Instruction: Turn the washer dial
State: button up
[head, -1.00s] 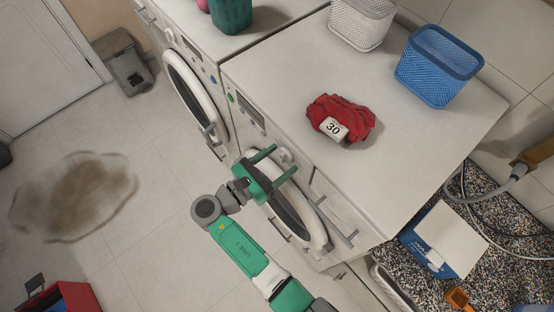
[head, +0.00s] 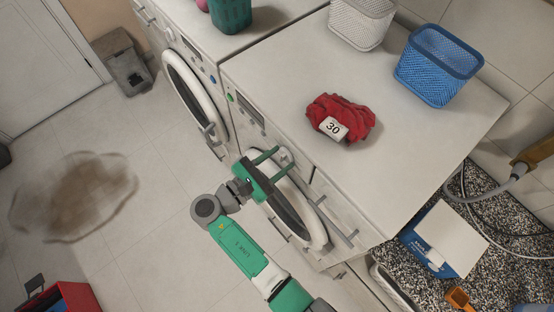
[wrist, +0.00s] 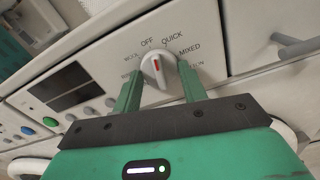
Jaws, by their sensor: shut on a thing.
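The washer dial (wrist: 155,64) is a white round knob with a red pointer line, on the washer's front panel. In the wrist view its pointer is nearly upright, towards the OFF label. Labels OFF, QUICK and MIXED read clearly; others are partly hidden by the fingers. My green gripper (wrist: 158,74) has one finger on each side of the dial and is shut on it. In the head view my gripper (head: 284,156) reaches the front panel of the nearer washer (head: 245,75), and the fingers partly cover the dial.
A red cloth tagged 30 (head: 355,110) lies on the washer top. A blue basket (head: 438,72) and white basket (head: 362,22) stand behind. The round washer door (head: 318,232) is just below the panel. A bar handle (wrist: 295,48) sits right of the dial.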

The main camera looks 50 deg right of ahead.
jog(key=m, duration=0.3)
jog(key=shift+m+b, duration=0.3)
jog(key=shift+b, duration=0.05)
jog(key=m+b, duration=0.1)
jog(key=m, duration=0.2)
jog(key=shift+f+m, duration=0.1)
jog(key=shift+m, duration=0.2)
jog(key=m+b, duration=0.3)
jog(key=m, duration=0.1)
jog(key=shift+w+m, duration=0.1)
jog(key=shift+m, duration=0.2)
jog(key=shift+m+b, duration=0.35)
jog(key=shift+m, duration=0.35)
jog(key=shift+r+m, duration=0.2)
jog(key=shift+m, duration=0.1)
jog(key=o, duration=1)
jog(key=shift+c, duration=0.2)
jog(key=w+a, duration=0.1)
jog(key=a, duration=0.6)
jog(key=shift+a, duration=0.35)
